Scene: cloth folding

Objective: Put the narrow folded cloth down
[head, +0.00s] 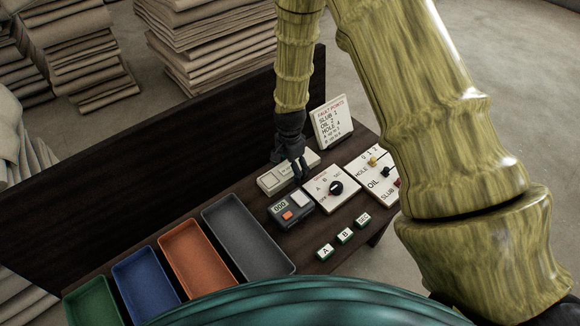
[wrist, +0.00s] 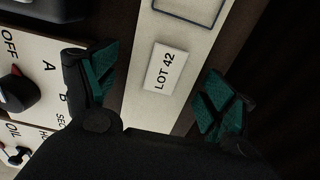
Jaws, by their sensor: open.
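A narrow, flat, pale strip (head: 271,181) lies on the dark table; its far end shows past my gripper. In the wrist view the strip (wrist: 182,45) carries a "LOT 42" label and a dark rectangular outline. I cannot tell for sure that it is the folded cloth, and no other narrow cloth shows on the table. My gripper (head: 299,170) points down over the strip. In the wrist view my gripper (wrist: 155,93) is open, one finger on each side of the strip, with gaps between. Whether the fingertips reach the table is unclear.
Close by are a counter box (head: 290,211), a dial panel (head: 331,188), a switch panel (head: 375,176), a fault points card (head: 332,123) and lettered blocks (head: 345,236). Grey (head: 248,238), orange, blue and green trays fill the left. A dark board (head: 150,170) backs the table.

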